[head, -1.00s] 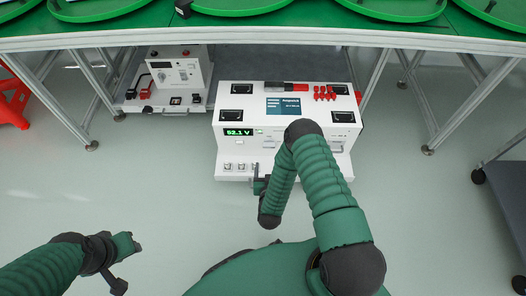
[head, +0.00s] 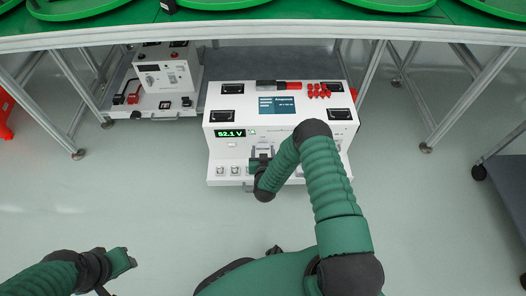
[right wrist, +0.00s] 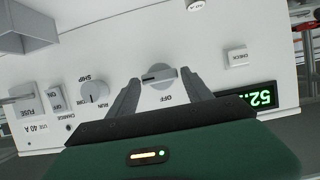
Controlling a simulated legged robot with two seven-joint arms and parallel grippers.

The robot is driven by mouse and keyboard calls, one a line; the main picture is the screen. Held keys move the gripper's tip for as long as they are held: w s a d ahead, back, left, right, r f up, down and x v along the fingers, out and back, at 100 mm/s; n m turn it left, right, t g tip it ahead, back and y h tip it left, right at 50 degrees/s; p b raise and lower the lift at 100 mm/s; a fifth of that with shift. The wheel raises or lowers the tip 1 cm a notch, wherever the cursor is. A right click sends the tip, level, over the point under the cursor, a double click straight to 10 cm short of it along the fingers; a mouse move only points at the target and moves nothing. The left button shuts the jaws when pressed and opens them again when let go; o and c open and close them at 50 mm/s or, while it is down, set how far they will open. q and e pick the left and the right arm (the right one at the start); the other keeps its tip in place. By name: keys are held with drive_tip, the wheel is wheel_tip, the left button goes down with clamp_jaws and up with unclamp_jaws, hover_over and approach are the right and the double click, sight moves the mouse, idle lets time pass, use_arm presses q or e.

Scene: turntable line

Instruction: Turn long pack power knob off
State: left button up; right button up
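The long pack (head: 225,154) is a white box on the floor with a lit green voltage readout (head: 229,133). In the right wrist view its grey round power knob (right wrist: 158,77) has a dark mark pointing left, and an upside-down OFF label sits just below it. My right gripper (head: 258,165) is at the pack's front face. In the right wrist view its fingers (right wrist: 161,78) are apart, one on each side of the knob; I cannot tell whether they touch it. My left gripper (head: 125,262) is low at the left, far from the pack; its fingers are unclear.
In the right wrist view a smaller RUN/SHIP knob (right wrist: 94,92) and a CHECK button (right wrist: 236,57) flank the power knob. A second white unit (head: 160,75) stands behind left. A green-topped table (head: 300,30) on metal legs overhangs both. The floor in front is clear.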

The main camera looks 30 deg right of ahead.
drive_tip(key=c, duration=1)
drive_tip(key=shift+o, duration=0.2)
